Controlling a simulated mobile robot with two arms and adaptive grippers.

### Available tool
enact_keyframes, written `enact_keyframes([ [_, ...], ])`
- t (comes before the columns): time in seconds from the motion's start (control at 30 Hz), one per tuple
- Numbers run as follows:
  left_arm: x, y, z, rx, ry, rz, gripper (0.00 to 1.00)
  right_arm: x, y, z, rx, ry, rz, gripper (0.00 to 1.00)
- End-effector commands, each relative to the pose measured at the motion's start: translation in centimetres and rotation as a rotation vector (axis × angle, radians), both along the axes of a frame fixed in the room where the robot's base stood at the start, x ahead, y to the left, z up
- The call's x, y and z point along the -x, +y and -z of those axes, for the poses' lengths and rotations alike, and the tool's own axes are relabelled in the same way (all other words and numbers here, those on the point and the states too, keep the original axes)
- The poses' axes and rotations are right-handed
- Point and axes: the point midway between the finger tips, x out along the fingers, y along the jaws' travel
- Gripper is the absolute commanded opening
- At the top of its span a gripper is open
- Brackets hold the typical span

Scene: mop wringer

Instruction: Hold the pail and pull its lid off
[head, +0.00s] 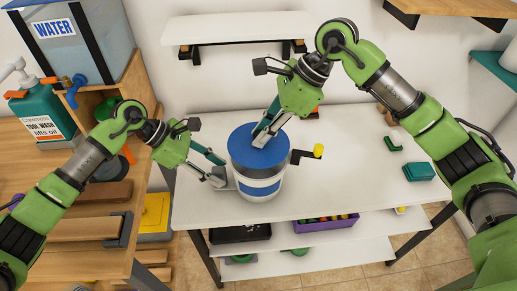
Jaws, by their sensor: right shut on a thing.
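The pail (260,189) is white with a blue band and stands upright on the white table. Its round blue lid (243,149) sits on top. A dark crank with a yellow knob (318,151) sticks out at the pail's right. My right gripper (262,140) reaches down from above and is shut on the lid near its middle; its fingers hide the part they grip. My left gripper (222,172) is at the pail's left side, its fingers spread apart. I cannot tell whether its fingertips touch the pail or the grey piece there.
A green box (419,172) and small green part (392,144) lie on the table's right. A wooden bench (75,215) with a water tank (90,40) and a tool-wash bottle (42,115) is at left. A wall shelf (230,28) hangs behind. Lower shelves hold a purple bin (325,224).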

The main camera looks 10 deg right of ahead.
Motion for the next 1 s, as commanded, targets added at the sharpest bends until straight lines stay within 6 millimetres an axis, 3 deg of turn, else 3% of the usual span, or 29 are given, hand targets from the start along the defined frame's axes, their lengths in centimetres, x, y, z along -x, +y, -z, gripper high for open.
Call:
enact_keyframes([
  [0.17, -0.1, 0.7, -0.8, 0.000, -0.002, -0.001, 0.39, 0.0, 0.0, 0.0, 0.000, 0.000, 0.000, 0.00],
  [0.7, -0.6, 7.1, -8.4, -0.001, -0.002, -0.002, 0.39, 0.0, 0.0, 0.0, 0.000, 0.000, 0.000, 0.00],
  [1.0, -0.5, 7.8, -9.2, 0.000, 0.001, 0.000, 0.39, 0.0, 0.0, 0.0, 0.000, 0.000, 0.000, 0.00],
])
